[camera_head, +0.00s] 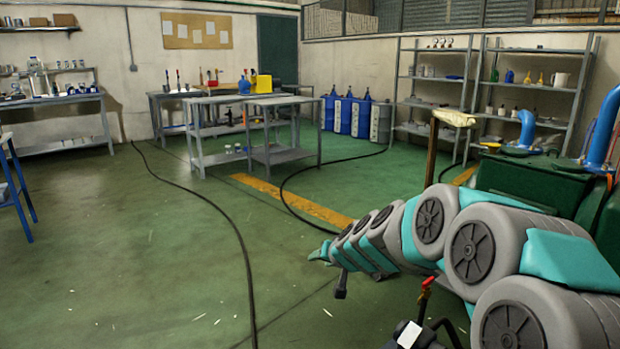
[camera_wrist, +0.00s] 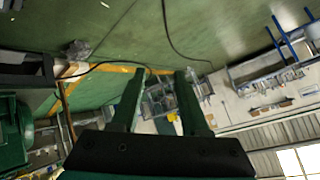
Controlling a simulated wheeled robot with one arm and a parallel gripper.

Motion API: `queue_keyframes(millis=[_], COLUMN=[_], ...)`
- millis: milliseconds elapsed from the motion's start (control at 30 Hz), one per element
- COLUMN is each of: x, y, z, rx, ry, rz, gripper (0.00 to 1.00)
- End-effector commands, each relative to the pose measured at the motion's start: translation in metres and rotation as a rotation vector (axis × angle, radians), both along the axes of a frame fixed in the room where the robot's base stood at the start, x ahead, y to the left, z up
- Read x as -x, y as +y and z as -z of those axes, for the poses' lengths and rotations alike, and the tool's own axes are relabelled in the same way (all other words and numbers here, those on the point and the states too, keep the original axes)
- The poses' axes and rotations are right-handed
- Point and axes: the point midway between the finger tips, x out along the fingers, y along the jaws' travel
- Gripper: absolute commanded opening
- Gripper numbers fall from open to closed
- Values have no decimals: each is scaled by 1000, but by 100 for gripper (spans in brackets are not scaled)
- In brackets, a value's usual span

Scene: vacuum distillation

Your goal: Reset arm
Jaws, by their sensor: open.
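My arm reaches from the lower right of the head view toward the middle, stretched out over the green floor. Its far end, with my gripper (camera_head: 322,254), is small there and its fingers are hard to make out. In the wrist view my gripper (camera_wrist: 161,78) shows two dark green fingers set apart, with nothing between them. Behind the gap lie distant tables and floor. The fingers touch nothing that I can see.
Green machinery with blue pipes (camera_head: 603,125) stands close at right, by a wooden post (camera_head: 432,150). Black hoses (camera_head: 236,235) cross the floor. Grey work tables (camera_head: 220,160), blue drums (camera_head: 361,117) and shelves (camera_head: 470,80) stand farther back. The left floor is mostly clear.

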Motion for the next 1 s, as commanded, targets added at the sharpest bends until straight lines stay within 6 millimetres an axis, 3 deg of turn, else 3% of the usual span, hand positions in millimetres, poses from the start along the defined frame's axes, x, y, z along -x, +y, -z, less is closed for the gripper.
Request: queue_keyframes(millis=[133, 333, 467, 700, 800, 900, 1000], x=[76, 186, 260, 395, 439, 468, 483], y=[14, 6, -15, -72, -94, -109, -116], z=[-7, 3, 14, 31, 35, 37, 37], rx=[24, 100, 166, 303, 349, 377, 392], ry=[110, 304, 449, 731, 826, 894, 927], rz=[-125, -235, -266, -233, -200, -171, -154], gripper=[45, 45, 45, 45, 45, 45, 45])
